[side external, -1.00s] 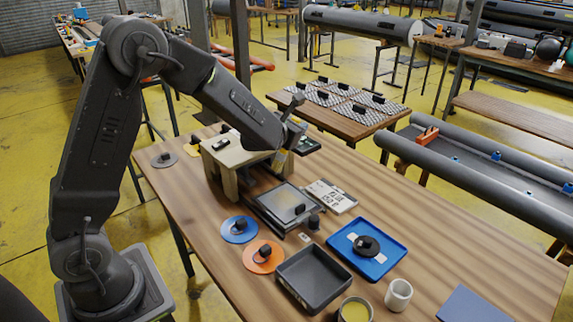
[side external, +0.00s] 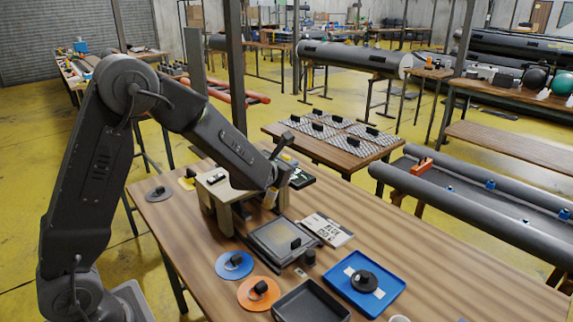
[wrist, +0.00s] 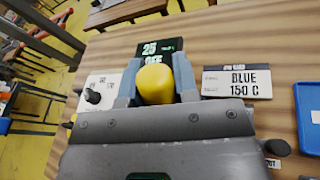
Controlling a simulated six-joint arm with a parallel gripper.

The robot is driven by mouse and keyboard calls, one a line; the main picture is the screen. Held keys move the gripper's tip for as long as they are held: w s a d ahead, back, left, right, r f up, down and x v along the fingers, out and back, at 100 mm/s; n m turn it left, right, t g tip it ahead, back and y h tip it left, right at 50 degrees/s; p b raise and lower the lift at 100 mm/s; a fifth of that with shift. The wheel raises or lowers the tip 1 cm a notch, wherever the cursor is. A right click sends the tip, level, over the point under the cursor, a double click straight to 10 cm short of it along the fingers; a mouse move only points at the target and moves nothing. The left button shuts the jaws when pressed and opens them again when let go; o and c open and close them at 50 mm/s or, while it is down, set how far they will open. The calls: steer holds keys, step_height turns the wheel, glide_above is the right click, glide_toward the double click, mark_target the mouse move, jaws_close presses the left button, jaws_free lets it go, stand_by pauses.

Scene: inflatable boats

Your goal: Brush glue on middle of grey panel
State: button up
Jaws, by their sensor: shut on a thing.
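My gripper (wrist: 156,88) is shut on a brush with a rounded yellow handle (wrist: 154,84), which stands between the two blue-grey fingers. In the side view my gripper (side external: 274,190) is over the table, just behind a grey panel (side external: 270,236). The panel lies flat in a dark frame, with a small black knob on it. The brush's lower end looks pale and short in the side view. Whether it touches anything cannot be told. The panel is hidden in the wrist view by the gripper body.
A pale stand (side external: 222,188) is left of the gripper. A "BLUE 150 C" card (side external: 327,230) lies right of the panel. Blue (side external: 228,268) and orange (side external: 250,299) discs, a dark tray (side external: 312,303) and a blue tray (side external: 385,296) lie nearer. The table's right side is clear.

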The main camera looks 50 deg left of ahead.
steer(key=shift+f, duration=3.35)
steer(key=shift+d, duration=3.95)
steer(key=shift+a, duration=3.95)
steer(key=shift+w+d, duration=0.8)
steer(key=shift+d, duration=3.15)
steer(key=shift+a, duration=4)
step_height(320, 180, up, 7)
steer(key=shift+r, duration=0.1)
